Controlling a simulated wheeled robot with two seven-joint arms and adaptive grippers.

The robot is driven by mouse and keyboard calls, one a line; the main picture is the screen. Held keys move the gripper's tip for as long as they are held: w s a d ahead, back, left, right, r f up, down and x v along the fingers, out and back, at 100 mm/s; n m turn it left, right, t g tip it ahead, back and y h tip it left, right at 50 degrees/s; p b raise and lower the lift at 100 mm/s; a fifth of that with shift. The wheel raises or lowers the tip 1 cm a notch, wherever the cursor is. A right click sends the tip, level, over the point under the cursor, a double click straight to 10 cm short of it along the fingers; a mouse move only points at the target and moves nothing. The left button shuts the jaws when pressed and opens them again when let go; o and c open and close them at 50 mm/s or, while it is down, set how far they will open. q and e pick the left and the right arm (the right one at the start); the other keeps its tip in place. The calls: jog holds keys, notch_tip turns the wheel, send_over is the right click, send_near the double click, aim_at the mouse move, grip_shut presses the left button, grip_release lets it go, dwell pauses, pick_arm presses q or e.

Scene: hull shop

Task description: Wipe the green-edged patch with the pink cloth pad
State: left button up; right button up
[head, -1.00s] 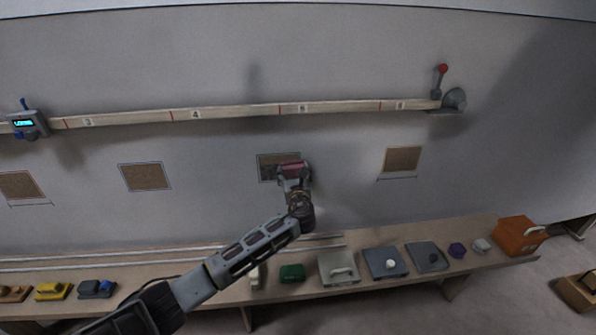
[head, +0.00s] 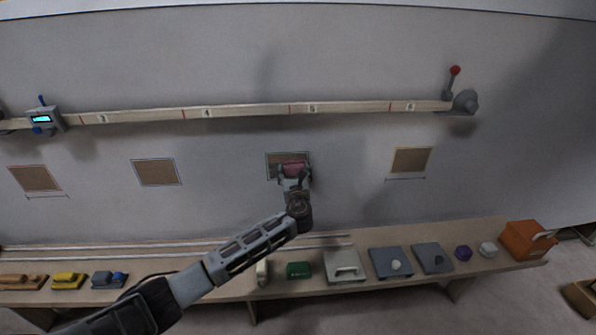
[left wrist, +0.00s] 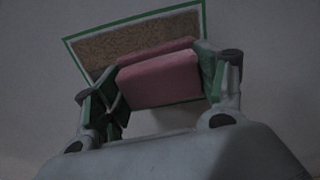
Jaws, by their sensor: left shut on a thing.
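The green-edged patch (head: 273,158) is a brown, rough rectangle on the grey wall below the rail. It also shows in the left wrist view (left wrist: 98,49), with its green border around the brown area. My left gripper (head: 293,173) is in front of the patch, shut on the pink cloth pad (head: 293,167). In the left wrist view the pad (left wrist: 160,82) sits between the two fingers and covers the lower right part of the patch. I cannot tell whether the pad touches the patch. My right gripper is not in view.
Other brown patches hang at the left (head: 157,172) and right (head: 411,161). A numbered rail (head: 250,109) runs above, with a red-knobbed lever (head: 454,72) at its right end. A bench (head: 210,290) below holds several tools, blocks and an orange box (head: 526,240).

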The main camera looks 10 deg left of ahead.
aim_at(284, 173)
pick_arm(q)
jog(key=shift+s+a, duration=0.1)
jog(key=shift+a, duration=0.25)
jog(key=shift+s+a+r+p, duration=0.1)
jog(key=shift+s+a+p, duration=0.1)
jog(key=shift+a+p, duration=0.4)
jog(key=shift+s+a+p, duration=0.15)
jog(key=shift+a+p, duration=0.15)
jog(key=shift+a, duration=0.5)
jog(key=shift+a, duration=0.15)
jog(key=shift+s+a+p, duration=0.2)
jog(key=shift+a+p, duration=0.25)
jog(key=shift+a, duration=0.1)
jog(key=shift+s+a+p, duration=0.2)
jog(key=shift+a+p, duration=0.2)
jog(key=shift+a, duration=0.35)
jog(key=shift+s, duration=0.1)
jog(key=shift+s+a+p, duration=0.2)
jog(key=shift+a+p, duration=0.1)
jog(key=shift+a, duration=0.35)
jog(key=shift+s+a+p, duration=0.15)
jog(key=shift+a+p, duration=0.15)
jog(key=shift+a, duration=0.35)
